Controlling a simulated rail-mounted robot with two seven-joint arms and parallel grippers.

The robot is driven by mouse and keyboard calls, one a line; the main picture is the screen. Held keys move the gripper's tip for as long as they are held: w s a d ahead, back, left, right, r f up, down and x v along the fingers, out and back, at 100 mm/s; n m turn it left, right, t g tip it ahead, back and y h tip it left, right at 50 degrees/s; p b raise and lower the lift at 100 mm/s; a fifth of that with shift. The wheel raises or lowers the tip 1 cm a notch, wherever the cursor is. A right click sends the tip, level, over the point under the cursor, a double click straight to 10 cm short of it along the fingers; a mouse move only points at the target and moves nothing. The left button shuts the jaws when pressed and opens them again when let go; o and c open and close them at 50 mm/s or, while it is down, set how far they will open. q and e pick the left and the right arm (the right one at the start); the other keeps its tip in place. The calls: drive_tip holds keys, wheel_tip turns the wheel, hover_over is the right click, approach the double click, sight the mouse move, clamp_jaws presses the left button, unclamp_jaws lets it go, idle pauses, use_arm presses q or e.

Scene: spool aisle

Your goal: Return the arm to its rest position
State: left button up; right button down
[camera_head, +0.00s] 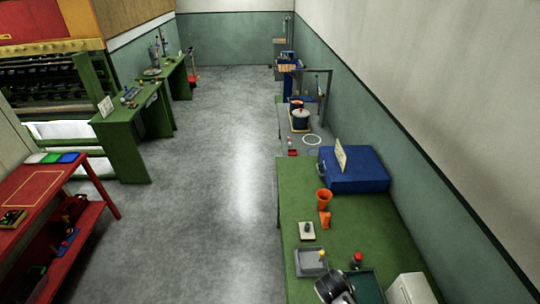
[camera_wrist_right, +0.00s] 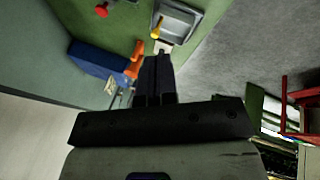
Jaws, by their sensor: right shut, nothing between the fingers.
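My right gripper (camera_wrist_right: 160,78) shows in the right wrist view with its two dark fingers together and nothing between them. It hangs over the green bench (camera_head: 285,215), with the fingers pointing toward the grey tray (camera_wrist_right: 180,22) and the small pale block (camera_wrist_right: 163,46). It touches nothing that I can see. In the head view a dark and silver rounded part at the bottom edge looks like part of my right arm; the fingers cannot be made out there. My left gripper is in neither view.
A red table (camera_head: 38,190) stands left. The grey aisle floor (camera_head: 205,190) is clear.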

wheel_tip(320, 180, up, 10)
drive_tip(key=w+a+t+y, duration=0.1)
drive_tip(key=a+t, duration=0.1)
drive_tip(key=a, duration=0.1)
drive_tip(key=s+r+t+y, duration=0.1)
drive_tip(key=s+r, duration=0.6)
drive_tip(key=r, duration=0.1)
drive_tip(key=s+d+m+y, duration=0.1)
drive_tip(key=s+d+m, duration=0.15)
drive_tip(key=s, duration=1.05)
drive_tip(key=s+f+g, duration=0.2)
drive_tip(key=s+f, duration=0.2)
drive_tip(key=s, duration=0.3)
drive_tip(key=s+d+f+g, duration=0.1)
drive_tip(key=s+f, duration=0.3)
drive_tip(key=s, duration=0.4)
drive_tip(key=shift+d+f+g, duration=0.25)
drive_tip(key=shift+f+g, duration=0.05)
drive_tip(key=shift+g, duration=0.2)
drive_tip(key=shift+m, duration=0.25)
